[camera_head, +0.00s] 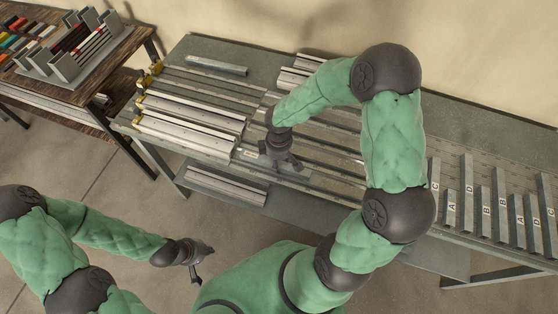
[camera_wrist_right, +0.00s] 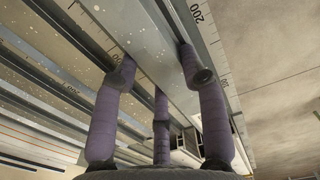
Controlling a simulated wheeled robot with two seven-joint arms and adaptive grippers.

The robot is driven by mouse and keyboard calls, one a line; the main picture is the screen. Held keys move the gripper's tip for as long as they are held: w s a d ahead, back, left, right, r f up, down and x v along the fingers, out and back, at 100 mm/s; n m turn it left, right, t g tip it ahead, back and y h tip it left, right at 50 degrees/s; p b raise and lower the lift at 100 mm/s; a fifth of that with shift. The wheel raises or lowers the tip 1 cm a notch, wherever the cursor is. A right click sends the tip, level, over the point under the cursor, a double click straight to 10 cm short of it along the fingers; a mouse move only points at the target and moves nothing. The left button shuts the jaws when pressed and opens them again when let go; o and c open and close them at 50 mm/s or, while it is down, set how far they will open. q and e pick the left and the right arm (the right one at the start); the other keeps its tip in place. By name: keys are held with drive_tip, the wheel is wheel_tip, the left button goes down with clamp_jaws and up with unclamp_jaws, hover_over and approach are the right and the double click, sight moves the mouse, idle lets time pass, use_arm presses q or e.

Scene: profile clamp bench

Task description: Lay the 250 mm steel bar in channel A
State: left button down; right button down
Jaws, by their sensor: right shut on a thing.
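My right gripper (camera_head: 283,163) is over the front part of the bench, beside a small white label at the front edge whose letter is hard to read. In the right wrist view its purple fingers (camera_wrist_right: 160,95) are closed around a pale grey, speckled steel bar (camera_wrist_right: 148,42). The bar runs along a channel with number scales (camera_wrist_right: 203,30) on both sides; one scale reads 200. I cannot tell whether the bar touches the channel floor. My left gripper (camera_head: 196,263) hangs empty in front of the bench, its fingers apart.
Channels with pale profiles (camera_head: 195,108) and yellow end pieces fill the bench's left part. A loose bar (camera_head: 216,66) lies at the back. A wooden table (camera_head: 125,50) with a bar rack is at the far left.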

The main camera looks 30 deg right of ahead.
sight(279, 162)
drive_tip(key=shift+s+a+f, duration=0.1)
drive_tip(key=shift+s+f, duration=0.15)
drive_tip(key=shift+f, duration=0.1)
drive_tip(key=c, duration=0.8)
unclamp_jaws()
drive_tip(key=shift+f, duration=0.1)
drive_tip(key=shift+c, duration=0.2)
drive_tip(key=shift+o, duration=0.7)
drive_tip(key=shift+f, duration=0.15)
drive_tip(key=shift+r, duration=0.25)
wheel_tip(279, 162, up, 13)
drive_tip(key=p, duration=0.4)
drive_tip(key=s+a+f+m+y, duration=0.1)
drive_tip(key=s+a+f+m, duration=0.2)
drive_tip(key=f, duration=0.4)
drive_tip(key=s+a+f+m+y, duration=0.1)
drive_tip(key=s+a+f+m, duration=0.3)
drive_tip(key=a+f, duration=0.2)
drive_tip(key=s+a+f+m+y, duration=0.2)
drive_tip(key=a+f, duration=0.3)
drive_tip(key=f, duration=0.5)
drive_tip(key=shift+s+a+m, duration=0.15)
drive_tip(key=shift+s+m, duration=0.55)
drive_tip(key=shift+s, duration=0.2)
